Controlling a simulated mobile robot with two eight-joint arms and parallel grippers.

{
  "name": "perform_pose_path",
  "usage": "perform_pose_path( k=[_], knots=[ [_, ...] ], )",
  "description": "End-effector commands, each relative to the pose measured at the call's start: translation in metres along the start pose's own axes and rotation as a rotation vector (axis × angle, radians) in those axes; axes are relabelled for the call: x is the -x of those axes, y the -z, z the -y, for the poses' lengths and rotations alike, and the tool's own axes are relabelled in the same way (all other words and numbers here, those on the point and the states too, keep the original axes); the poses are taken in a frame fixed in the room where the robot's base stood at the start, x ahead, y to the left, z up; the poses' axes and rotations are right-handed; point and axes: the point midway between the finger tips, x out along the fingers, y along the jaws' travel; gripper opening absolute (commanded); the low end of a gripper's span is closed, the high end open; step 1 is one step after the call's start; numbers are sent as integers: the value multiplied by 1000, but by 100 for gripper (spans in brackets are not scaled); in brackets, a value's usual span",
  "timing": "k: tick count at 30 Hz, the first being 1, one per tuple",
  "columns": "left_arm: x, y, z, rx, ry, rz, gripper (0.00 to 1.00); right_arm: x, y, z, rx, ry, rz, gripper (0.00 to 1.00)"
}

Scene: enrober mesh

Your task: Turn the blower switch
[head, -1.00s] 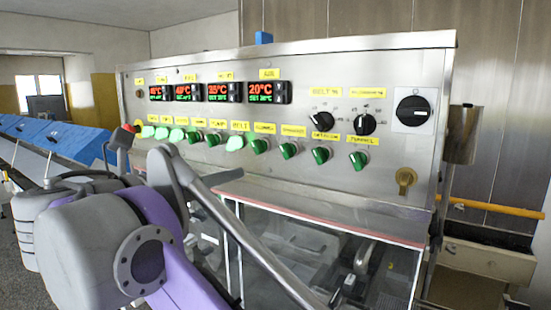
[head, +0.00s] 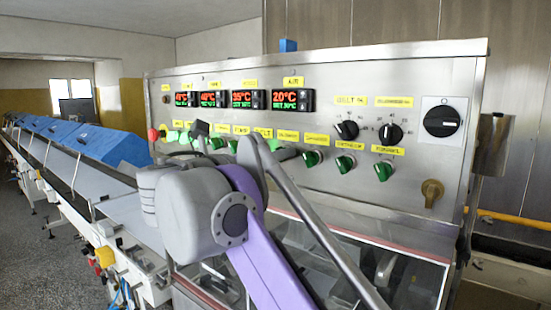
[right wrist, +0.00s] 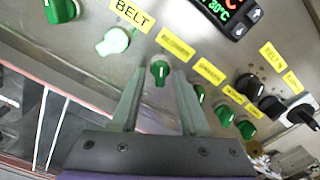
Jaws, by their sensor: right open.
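The green rotary switch (right wrist: 159,72) just right of the BELT switch sits on the steel panel under a yellow label (right wrist: 175,45) too blurred to read; from its place it is probably the blower switch. It looks dark green and unlit, with a pale mark on its face. My right gripper (right wrist: 159,78) is open, with one finger on each side of this switch. I cannot tell whether the fingers touch it. In the head view my own arm hides this switch; its label (head: 287,135) shows above. My left gripper is not in view.
The BELT switch (right wrist: 112,42) is close on the left and looks lit. More green switches (head: 312,158) continue to the right. Black dials (head: 390,134) and temperature displays (head: 292,100) are higher on the panel (head: 330,70). A clear-walled housing (head: 410,265) lies below; a conveyor (head: 100,180) runs left.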

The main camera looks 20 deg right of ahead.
Motion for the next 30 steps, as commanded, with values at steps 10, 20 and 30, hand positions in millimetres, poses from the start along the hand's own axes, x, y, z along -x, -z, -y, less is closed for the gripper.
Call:
perform_pose_path(
  k=[10,20,30],
  knots=[
    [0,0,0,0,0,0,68,-1,0,0,0,0,0,29],
    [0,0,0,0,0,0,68,-1,0,0,-1,0,0,0],
    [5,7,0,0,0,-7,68,-1,-2,1,-65,1,0,0]
  ],
)
